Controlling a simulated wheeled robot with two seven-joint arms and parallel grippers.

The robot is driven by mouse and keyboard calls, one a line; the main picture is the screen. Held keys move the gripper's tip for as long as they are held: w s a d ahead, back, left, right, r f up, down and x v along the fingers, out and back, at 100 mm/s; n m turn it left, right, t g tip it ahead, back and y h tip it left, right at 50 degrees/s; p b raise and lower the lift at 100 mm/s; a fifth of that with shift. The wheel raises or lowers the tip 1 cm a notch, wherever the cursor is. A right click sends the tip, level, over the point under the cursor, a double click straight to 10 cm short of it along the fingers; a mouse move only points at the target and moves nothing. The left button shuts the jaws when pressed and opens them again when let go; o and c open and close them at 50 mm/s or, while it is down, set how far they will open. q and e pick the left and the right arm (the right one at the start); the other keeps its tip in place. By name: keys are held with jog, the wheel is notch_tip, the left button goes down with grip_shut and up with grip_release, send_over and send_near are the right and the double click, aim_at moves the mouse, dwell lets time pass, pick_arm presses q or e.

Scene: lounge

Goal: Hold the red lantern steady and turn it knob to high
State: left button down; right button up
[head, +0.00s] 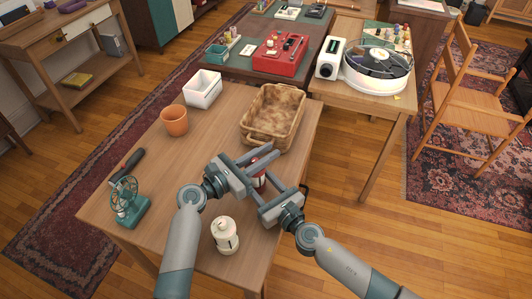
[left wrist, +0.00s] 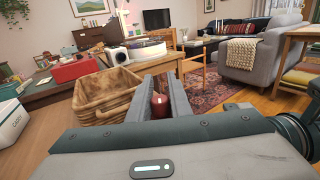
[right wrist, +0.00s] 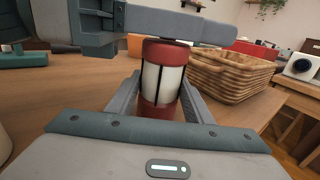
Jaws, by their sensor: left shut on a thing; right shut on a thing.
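The red lantern (head: 259,179) stands on the near wooden table, mostly hidden between my two grippers in the head view. In the right wrist view the lantern (right wrist: 162,80) is upright, with red bands above and below a pale, dark-barred middle. My right gripper (head: 262,185) is shut on its body from the near side. My left gripper (head: 262,159) comes in from the left and is shut on its upper part. In the left wrist view a red part of the lantern (left wrist: 160,105) shows between the left fingers. The knob and its setting cannot be made out.
A wicker basket (head: 258,134) stands just behind the lantern. A cream lantern-like object (head: 225,236) stands near the front edge. A terracotta pot (head: 174,121), a white bin (head: 203,89) and a small green fan (head: 128,204) stand further left.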

pick_arm(q)
jog(key=shift+m+g+h, duration=0.3)
jog(key=shift+m+g, duration=0.1)
jog(key=shift+g, duration=0.1)
jog(key=shift+s+m+g+y, duration=0.15)
jog(key=shift+s+m+g, duration=0.6)
jog(key=shift+m+g, duration=2.15)
jog(key=shift+s+m+g+y, duration=0.1)
jog(key=shift+s+m+g, duration=0.7)
jog(key=shift+m+g, duration=2.15)
jog(key=shift+s+m+g+y, duration=0.15)
jog(key=shift+s+m+g, duration=0.85)
jog(key=shift+g, duration=3.55)
jog(key=shift+w+m, duration=0.15)
jog(key=shift+m, duration=0.2)
jog(key=c, duration=1.6)
grip_release()
jog(key=shift+r, duration=0.2)
